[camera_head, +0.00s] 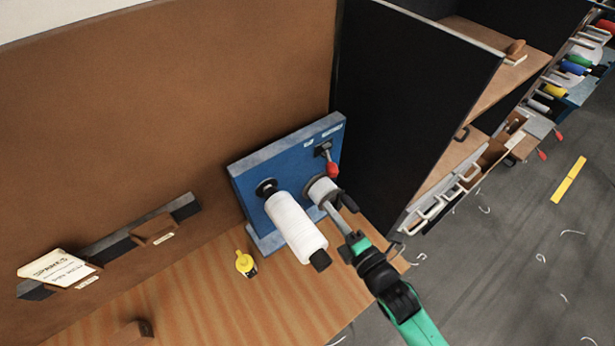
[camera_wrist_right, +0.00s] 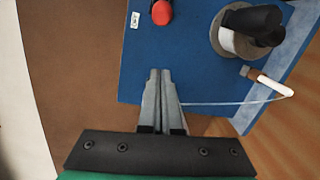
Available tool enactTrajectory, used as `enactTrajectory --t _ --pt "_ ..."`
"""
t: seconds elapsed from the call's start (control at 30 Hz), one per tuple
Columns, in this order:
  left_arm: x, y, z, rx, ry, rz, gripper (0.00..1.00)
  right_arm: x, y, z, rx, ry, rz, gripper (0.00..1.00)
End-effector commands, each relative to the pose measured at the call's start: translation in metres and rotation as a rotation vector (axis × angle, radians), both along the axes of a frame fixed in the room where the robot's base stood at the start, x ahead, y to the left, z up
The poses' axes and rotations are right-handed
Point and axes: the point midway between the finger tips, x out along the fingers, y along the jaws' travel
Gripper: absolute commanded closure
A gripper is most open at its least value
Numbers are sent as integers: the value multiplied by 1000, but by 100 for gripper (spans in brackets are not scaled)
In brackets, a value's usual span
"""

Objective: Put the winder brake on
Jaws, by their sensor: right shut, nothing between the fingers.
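The winder is a blue panel (camera_head: 240,190) on a wooden bench; its face also fills much of the right wrist view (camera_wrist_right: 190,60). A brake lever with a red knob (camera_head: 332,169) sits near its upper right, below small white labels; the knob shows at the top of the wrist view (camera_wrist_right: 161,12). My right gripper (camera_head: 328,207) is in front of the panel, below the red knob and beside a pale round drum (camera_head: 319,189). Its fingers (camera_wrist_right: 160,73) are shut and empty, apart from the knob. My left gripper is not in view.
A white thread package (camera_head: 295,226) sticks out of the panel left of my right gripper. A yellow bottle-like object (camera_head: 244,263) stands on the bench. A black partition (camera_head: 415,90) rises close on the right. A sign and spanner rack (camera_head: 110,245) are at left.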

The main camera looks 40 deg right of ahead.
Motion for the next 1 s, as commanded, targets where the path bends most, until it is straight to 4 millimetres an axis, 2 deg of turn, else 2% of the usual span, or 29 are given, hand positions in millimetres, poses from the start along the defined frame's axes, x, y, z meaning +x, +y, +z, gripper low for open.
enactTrajectory --t 0.33,0.47,0.67,0.97,1.0 --pt "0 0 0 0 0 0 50 0 -1 1 -34 4 0 100" --pt "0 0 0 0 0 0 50 7 -2 1 -32 2 -1 100" --pt "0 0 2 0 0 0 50 38 -8 0 -33 1 -2 100" --pt "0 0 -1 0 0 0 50 103 -20 -5 -32 1 -1 100" --pt "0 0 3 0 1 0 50 96 -27 -3 -29 4 -5 100"
